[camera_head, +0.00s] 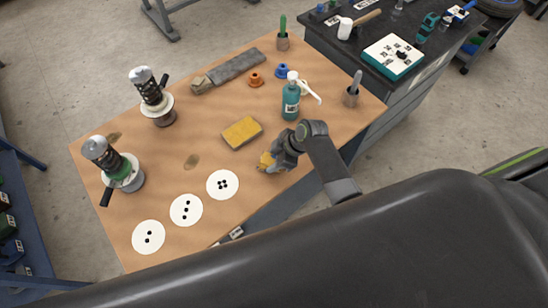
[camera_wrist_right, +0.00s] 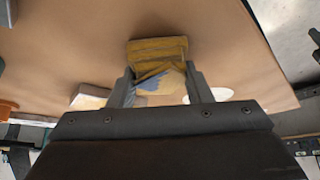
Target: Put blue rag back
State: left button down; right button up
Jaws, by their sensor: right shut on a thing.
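No wholly blue rag shows. A flat yellow pad (camera_head: 242,132) lies on the table just left of and behind the gripper. My left gripper is not in view.
A teal bottle (camera_head: 291,100) stands close behind the gripper. White dotted discs (camera_head: 222,184) lie to the left. Two spring units (camera_head: 157,100) stand at the table's left.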

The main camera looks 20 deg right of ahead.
jog(key=o, duration=0.4)
jog(key=shift+f, duration=0.15)
jog(key=o, duration=0.5)
jog(key=shift+r, duration=0.25)
jog(key=b+v, duration=0.1)
jog(key=v, duration=1.1)
jog(key=shift+f, duration=0.1)
